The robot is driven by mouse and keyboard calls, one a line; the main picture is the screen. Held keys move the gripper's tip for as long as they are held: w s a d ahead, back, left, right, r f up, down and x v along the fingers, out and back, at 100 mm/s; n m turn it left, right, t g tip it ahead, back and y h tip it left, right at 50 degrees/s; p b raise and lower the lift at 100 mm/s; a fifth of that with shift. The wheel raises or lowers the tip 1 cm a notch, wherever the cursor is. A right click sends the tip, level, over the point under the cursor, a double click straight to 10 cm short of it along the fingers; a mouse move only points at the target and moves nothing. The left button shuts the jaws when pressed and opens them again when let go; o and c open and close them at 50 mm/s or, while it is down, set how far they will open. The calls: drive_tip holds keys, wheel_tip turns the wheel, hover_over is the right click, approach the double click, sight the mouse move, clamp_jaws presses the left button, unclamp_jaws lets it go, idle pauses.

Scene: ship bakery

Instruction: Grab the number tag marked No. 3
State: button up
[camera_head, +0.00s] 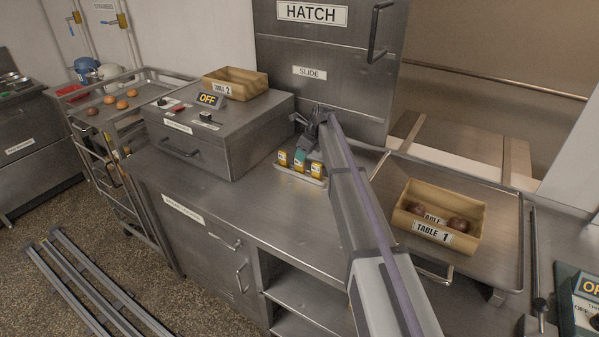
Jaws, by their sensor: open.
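Several small yellow-and-white number tags (283,158) stand in a row in a small light tray (297,176) on the steel counter, in front of the hatch. Their numbers are too small to read, so I cannot tell which is No. 3. A teal patch shows at the middle of the row. My gripper (303,130) is open, above and just behind the tags. Its dark fingers are small in view and I see nothing held between them. My arm covers the counter just right of the tray, and part of the rightmost tag may be hidden.
A steel box with an OFF display (209,99) stands left of the tags, with a wooden TABLE 2 crate (249,77) on it. A TABLE 1 crate (465,242) holding brown round items sits on the right tray. The hatch (330,65) rises behind. Counter in front is clear.

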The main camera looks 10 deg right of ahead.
sight(299, 166)
drive_tip(key=b+x, duration=0.4)
drive_tip(key=x, duration=0.1)
drive_tip(key=shift+s+a+f, duration=0.2)
drive_tip(key=shift+a, duration=0.05)
drive_tip(key=shift+s+r, duration=0.1)
drive_tip(key=shift+r, duration=0.15)
clamp_jaws()
